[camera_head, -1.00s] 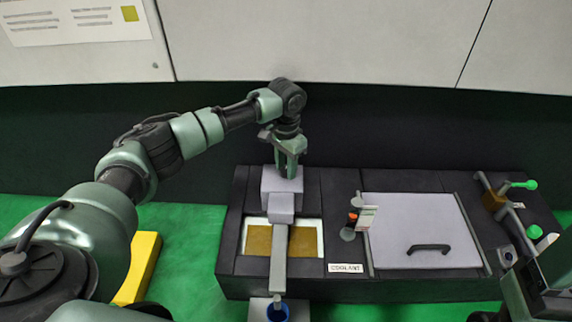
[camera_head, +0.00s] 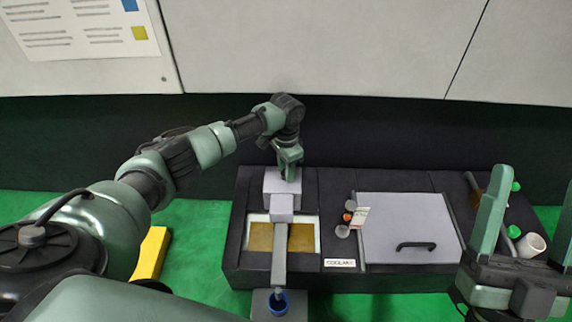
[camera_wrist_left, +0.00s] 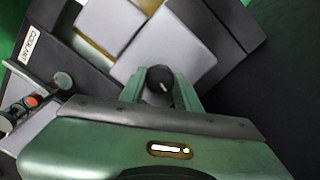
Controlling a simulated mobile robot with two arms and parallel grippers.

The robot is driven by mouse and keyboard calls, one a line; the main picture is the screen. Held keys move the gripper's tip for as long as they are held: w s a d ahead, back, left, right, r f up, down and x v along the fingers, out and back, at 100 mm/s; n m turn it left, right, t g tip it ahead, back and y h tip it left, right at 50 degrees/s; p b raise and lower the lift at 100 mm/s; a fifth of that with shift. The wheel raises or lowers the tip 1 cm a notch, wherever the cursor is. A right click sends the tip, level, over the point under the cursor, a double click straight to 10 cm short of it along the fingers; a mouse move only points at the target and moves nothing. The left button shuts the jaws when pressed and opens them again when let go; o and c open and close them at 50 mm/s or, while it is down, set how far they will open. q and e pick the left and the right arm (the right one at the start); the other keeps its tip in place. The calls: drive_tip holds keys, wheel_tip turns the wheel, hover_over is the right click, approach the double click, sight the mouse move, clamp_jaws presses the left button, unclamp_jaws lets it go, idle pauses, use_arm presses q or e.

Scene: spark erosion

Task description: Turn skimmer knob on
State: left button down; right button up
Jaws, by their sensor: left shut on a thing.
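The skimmer is a light grey stepped housing (camera_head: 283,184) at the back left of the dark bench unit, with a grey arm (camera_head: 279,253) reaching forward over a tank of brownish liquid (camera_head: 300,237). In the left wrist view a black round knob (camera_wrist_left: 159,79) with a small pale mark sits on the housing. My left gripper (camera_head: 289,173) is shut on this knob, its green fingers on either side of it in the left wrist view (camera_wrist_left: 161,88). In the head view the knob is hidden by the fingers. My right gripper (camera_head: 532,190) is open and empty at the right.
A grey lid (camera_head: 405,222) with a black handle (camera_head: 416,246) covers the unit's middle right. Small round parts, one orange (camera_head: 347,217), stand beside it. A blue cup (camera_head: 278,302) is under the skimmer arm's front end. A yellow block (camera_head: 150,254) lies on the green floor.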

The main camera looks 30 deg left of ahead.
use_arm(q)
drive_tip(key=shift+r+m+p, duration=0.1)
drive_tip(key=shift+m+p, duration=0.3)
drive_tip(key=shift+p, duration=0.25)
drive_tip(key=shift+m+p, duration=0.3)
drive_tip(key=shift+p, duration=0.2)
use_arm(e)
drive_tip(key=w+f+g+h, duration=0.3)
drive_tip(key=w+f+g, duration=0.35)
drive_tip(key=f, duration=0.35)
use_arm(q)
drive_tip(key=shift+m+p, duration=0.55)
drive_tip(key=shift+m, duration=0.25)
drive_tip(key=m+p, duration=0.1)
drive_tip(key=m, duration=0.2)
drive_tip(key=shift+d+m, duration=0.1)
drive_tip(key=shift+m, duration=4.5)
use_arm(e)
wheel_tip(320, 180, down, 12)
drive_tip(key=s+d+g+h, duration=0.2)
drive_tip(key=g, duration=0.5)
drive_tip(key=shift+s+m, duration=0.25)
drive_tip(key=shift+m, duration=0.05)
drive_tip(key=shift+g, duration=0.25)
